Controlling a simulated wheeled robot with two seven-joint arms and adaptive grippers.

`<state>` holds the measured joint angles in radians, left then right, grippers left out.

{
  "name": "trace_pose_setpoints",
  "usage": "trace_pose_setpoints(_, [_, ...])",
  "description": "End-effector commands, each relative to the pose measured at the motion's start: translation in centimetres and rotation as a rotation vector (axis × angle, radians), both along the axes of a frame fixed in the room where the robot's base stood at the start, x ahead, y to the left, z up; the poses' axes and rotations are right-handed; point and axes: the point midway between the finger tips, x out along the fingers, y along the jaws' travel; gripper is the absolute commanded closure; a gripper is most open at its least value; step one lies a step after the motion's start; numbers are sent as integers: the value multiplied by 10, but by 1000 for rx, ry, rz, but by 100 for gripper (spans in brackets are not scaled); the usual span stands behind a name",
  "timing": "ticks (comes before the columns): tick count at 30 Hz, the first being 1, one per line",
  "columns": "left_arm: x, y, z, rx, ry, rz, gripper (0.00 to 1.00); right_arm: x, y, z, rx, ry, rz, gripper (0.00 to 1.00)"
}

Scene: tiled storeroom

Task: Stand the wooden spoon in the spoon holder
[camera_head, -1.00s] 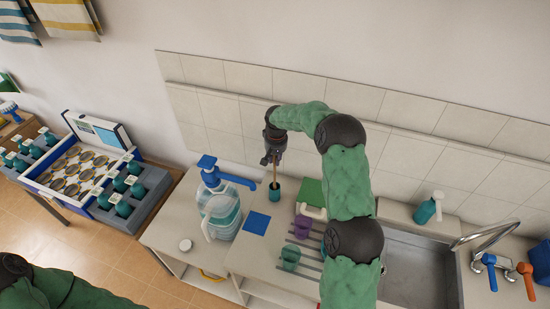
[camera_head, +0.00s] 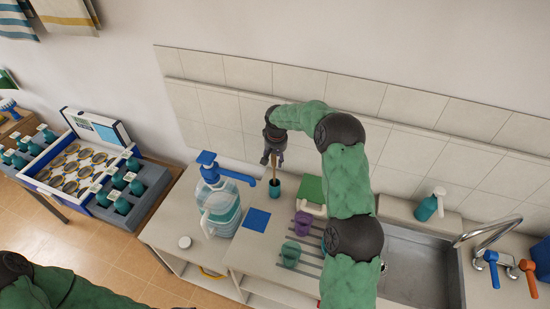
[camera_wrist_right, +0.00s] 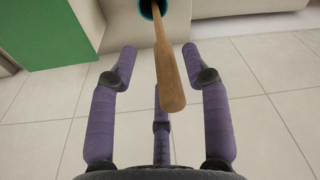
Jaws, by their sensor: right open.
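The wooden spoon (camera_head: 274,172) stands nearly upright with its lower end in the small teal spoon holder (camera_head: 275,188) on the counter. In the right wrist view, the spoon (camera_wrist_right: 168,75) runs into the dark opening of the holder (camera_wrist_right: 147,10), whose rim shows at the top edge. My right gripper (camera_head: 273,160) is above the holder, around the spoon's upper part. In the wrist view, its purple fingers (camera_wrist_right: 160,55) are spread open, with visible gaps on both sides of the spoon. My left gripper is not in view; only part of its arm shows at bottom left.
A water jug with a blue pump (camera_head: 217,205) stands left of the holder. A blue square (camera_head: 257,219), a green block (camera_head: 311,188) and purple and teal cups (camera_head: 302,223) are nearby. The tiled wall (camera_head: 225,140) is close behind; the sink (camera_head: 415,265) is right.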

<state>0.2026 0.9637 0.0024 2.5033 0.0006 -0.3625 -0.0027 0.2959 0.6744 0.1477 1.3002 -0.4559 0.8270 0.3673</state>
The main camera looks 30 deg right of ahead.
Motion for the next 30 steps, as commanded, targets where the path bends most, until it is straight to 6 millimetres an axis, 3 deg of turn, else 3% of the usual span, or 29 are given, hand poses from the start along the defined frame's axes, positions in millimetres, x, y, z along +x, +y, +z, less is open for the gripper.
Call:
trace_pose_setpoints(7, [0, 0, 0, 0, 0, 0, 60, -1, 0, 12, -1, -2, 0, 52])
trace_pose_setpoints(21, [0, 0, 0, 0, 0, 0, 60, -12, 4, 97, -1, -2, 1, 52])
trace_pose_setpoints(30, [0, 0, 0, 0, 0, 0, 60, -15, 5, 118, 0, 0, 1, 52])
